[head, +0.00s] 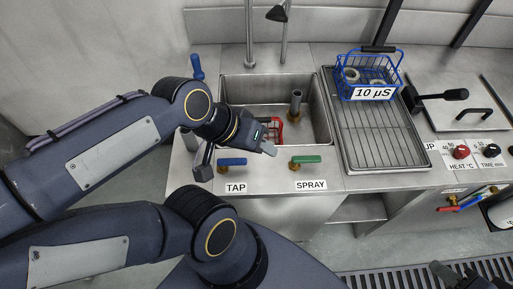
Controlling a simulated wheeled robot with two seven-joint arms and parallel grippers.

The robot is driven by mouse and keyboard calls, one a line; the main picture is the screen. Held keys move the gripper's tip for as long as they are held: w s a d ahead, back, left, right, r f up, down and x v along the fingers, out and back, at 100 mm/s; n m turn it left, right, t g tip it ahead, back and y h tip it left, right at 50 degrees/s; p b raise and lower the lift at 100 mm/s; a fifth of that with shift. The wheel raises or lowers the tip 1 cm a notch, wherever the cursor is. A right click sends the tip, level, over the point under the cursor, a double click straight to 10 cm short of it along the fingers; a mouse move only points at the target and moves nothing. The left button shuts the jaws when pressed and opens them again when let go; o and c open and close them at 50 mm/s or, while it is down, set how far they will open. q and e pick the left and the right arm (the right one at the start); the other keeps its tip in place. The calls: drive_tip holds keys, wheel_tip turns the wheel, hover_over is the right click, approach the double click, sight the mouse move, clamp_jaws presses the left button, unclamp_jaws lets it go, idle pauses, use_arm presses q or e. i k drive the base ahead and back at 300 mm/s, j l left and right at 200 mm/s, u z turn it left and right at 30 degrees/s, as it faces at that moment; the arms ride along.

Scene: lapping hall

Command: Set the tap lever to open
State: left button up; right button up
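The tap lever (232,161) is a blue handle on a brass valve at the sink's front edge, above the TAP label (236,188). It lies sideways, its free end to the right. One grey fingertip shows; the finger gap is hidden. A dark bracket-like part (203,162) hangs left of the lever, close to its valve.
The green spray lever (306,159) is close on the right. The sink (309,91) holds an upright pipe (295,104) and something red (277,128). A blue wire basket (369,72) stands on the drain rack (383,145).

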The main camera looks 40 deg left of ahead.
sight(222, 162)
drive_tip(key=k+l+u, duration=0.1)
drive_tip(key=u, duration=1.25)
drive_tip(key=k+l, duration=0.05)
